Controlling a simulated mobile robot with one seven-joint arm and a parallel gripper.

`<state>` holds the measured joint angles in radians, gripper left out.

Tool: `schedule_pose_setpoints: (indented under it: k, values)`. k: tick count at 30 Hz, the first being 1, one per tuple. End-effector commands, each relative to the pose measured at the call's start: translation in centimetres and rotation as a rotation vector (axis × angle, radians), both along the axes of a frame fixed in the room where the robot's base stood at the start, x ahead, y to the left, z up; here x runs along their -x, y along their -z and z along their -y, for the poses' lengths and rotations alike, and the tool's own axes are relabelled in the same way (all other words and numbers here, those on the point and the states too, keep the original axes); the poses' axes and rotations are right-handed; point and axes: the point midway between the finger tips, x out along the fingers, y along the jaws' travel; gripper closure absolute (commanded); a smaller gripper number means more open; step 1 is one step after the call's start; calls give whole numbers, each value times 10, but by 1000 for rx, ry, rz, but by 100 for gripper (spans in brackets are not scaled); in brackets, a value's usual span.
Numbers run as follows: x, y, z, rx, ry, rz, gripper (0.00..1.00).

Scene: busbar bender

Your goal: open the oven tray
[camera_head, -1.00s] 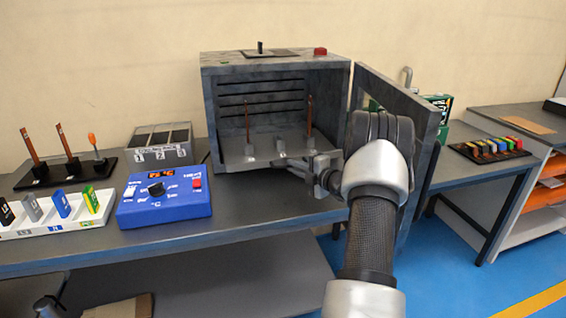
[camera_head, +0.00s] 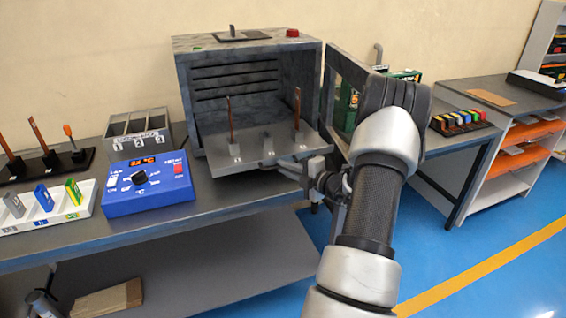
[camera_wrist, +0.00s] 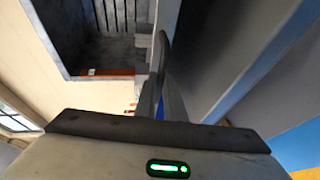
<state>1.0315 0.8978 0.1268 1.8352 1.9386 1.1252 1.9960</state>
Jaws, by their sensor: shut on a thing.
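The oven (camera_head: 185,100) stands open on the bench. Its grey tray (camera_head: 222,163) sticks out of the front, past the oven's edge. Two upright copper bars, a left one (camera_head: 229,120) and a right one (camera_head: 297,110), stand in holders on the tray, with an empty holder between them. My gripper (camera_head: 303,170) is shut on the tray's handle at the front right of the tray. The fingertips are small and partly hidden by the wrist. In the wrist view, my gripper's fingers (camera_wrist: 160,95) point up the picture and the grip itself is unclear.
The oven door (camera_head: 345,80) is swung open to the right, close behind my arm. A blue control box (camera_head: 148,185), a grey bin (camera_head: 138,138) and a white rack (camera_head: 45,222) stand left of the oven. Blue floor lies open on the right.

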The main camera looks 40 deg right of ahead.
Motion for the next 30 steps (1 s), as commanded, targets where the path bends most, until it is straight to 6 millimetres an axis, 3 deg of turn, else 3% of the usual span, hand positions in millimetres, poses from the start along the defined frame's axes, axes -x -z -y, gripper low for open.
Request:
schedule_pose_setpoints:
  k: [13,15,23,26,30]
  values:
    - [3,0,0,0,3,1,100]
    - [3,0,0,0,3,1,83]
    - [3,0,0,0,2,0,83]
    - [3,-6,0,1,2,1,83]
    - [3,-28,1,4,2,5,83]
